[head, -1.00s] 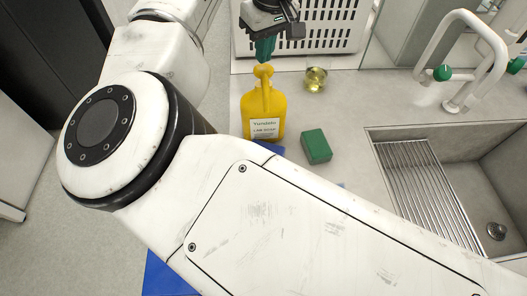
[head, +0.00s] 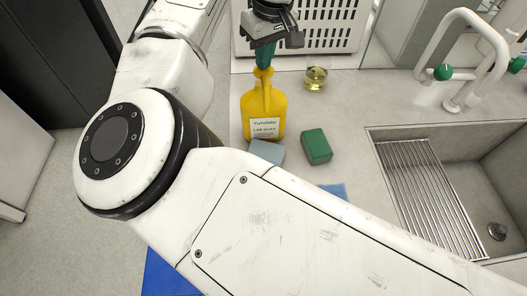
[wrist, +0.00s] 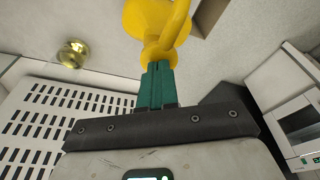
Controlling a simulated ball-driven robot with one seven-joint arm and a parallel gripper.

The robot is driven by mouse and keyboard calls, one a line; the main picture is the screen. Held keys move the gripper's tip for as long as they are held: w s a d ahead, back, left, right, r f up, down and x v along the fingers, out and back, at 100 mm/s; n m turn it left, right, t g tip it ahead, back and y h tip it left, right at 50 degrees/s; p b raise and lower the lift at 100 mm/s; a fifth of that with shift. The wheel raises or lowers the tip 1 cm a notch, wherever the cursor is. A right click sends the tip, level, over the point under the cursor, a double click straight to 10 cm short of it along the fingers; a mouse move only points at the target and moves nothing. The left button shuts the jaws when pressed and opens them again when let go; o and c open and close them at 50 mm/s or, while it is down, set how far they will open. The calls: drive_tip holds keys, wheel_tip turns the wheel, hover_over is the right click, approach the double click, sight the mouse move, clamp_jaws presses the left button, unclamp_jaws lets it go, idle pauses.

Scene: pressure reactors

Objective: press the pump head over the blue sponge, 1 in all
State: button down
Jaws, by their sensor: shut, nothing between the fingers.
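The yellow soap bottle (head: 264,110) stands upright on the counter with its yellow pump head (head: 263,73) on top. My gripper (head: 265,66) points down with its green fingers shut and empty, their tips at the top of the pump head and seemingly touching it. In the wrist view the shut fingers (wrist: 158,68) meet the yellow pump head (wrist: 158,54). The sponge (head: 267,152), a pale grey-blue block, lies at the bottle's front foot. My arm partly hides its near side.
A green block (head: 316,146) lies right of the bottle, and a small glass of yellowish liquid (head: 316,78) stands behind it. A white perforated rack (head: 330,28) is at the back. The sink (head: 450,190) and tap (head: 470,50) are at the right.

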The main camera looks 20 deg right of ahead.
drive_tip(key=shift+f, duration=0.6)
drive_tip(key=shift+r, duration=0.15)
drive_tip(key=shift+w+p+v, duration=0.25)
drive_tip(key=shift+p+v, duration=0.95)
drive_tip(key=shift+v, duration=0.05)
drive_tip(key=shift+r, duration=0.2)
drive_tip(key=p+v, duration=0.2)
drive_tip(key=p, duration=0.1)
drive_tip(key=w+p+v, duration=0.1)
drive_tip(key=p+v, duration=0.2)
drive_tip(key=shift+a+r, duration=0.15)
drive_tip(key=shift+r, duration=0.3)
